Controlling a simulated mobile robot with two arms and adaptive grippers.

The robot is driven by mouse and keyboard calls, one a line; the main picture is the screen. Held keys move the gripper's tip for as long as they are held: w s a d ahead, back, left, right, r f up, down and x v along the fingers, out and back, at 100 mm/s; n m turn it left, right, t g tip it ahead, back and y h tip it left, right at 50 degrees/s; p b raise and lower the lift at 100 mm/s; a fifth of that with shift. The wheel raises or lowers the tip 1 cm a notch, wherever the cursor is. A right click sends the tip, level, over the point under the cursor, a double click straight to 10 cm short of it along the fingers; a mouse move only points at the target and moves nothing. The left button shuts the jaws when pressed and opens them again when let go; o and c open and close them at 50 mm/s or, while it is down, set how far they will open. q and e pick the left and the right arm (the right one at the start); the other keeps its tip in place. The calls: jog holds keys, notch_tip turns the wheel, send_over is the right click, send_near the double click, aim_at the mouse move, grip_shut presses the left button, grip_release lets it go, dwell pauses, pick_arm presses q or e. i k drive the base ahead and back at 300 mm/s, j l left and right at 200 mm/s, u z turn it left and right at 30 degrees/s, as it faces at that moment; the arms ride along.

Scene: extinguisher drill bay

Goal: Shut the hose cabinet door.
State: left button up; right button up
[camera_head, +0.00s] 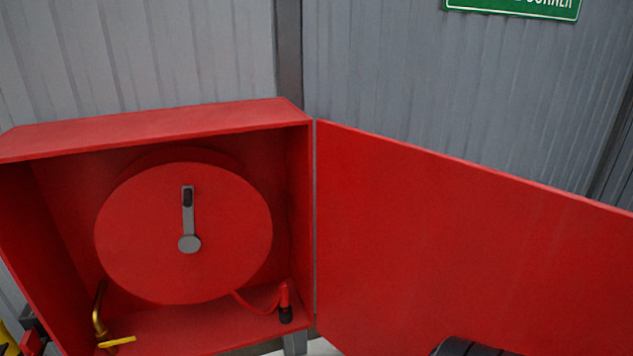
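The red hose cabinet (170,118) stands open against the wall at the left of the head view. Its red door (470,250) is hinged on the cabinet's right side and swung wide open to the right, running past the picture's right edge. Inside the cabinet is a round red hose reel (140,235) with a grey crank. No fingertips of either gripper show in the view. A dark rounded part at the bottom edge, in front of the door, may belong to my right arm; I cannot tell.
A brass valve with a yellow lever (118,341) and a red nozzle with a black tip (285,305) are low inside the cabinet. Yellow and red items sit at the lower left corner. A green sign (515,7) hangs on the corrugated wall.

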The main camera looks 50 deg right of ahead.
aim_at(417, 248)
jog(key=k+l+u, duration=0.15)
jog(key=k+l, duration=1.1)
jog(key=l, duration=0.2)
jog(key=k+l+u, duration=0.1)
jog(key=l, duration=0.3)
jog(key=k+l+u, duration=0.1)
jog(key=k+l, duration=0.4)
jog(key=l, duration=0.2)
jog(key=i+l, duration=0.1)
jog(key=l, duration=0.35)
jog(key=l+u, duration=0.1)
jog(key=l, duration=0.35)
jog(key=k+l, duration=0.25)
jog(key=l, duration=0.2)
jog(key=k+l, duration=0.3)
jog(key=k+l+z, duration=0.1)
jog(key=k+l, duration=0.15)
jog(key=l, duration=0.3)
jog(key=k+l, duration=0.25)
jog(key=l, duration=0.15)
jog(key=i+j, duration=0.2)
jog(key=j, duration=0.15)
jog(key=i+j, duration=0.15)
jog(key=j, duration=0.15)
jog(key=z, duration=0.05)
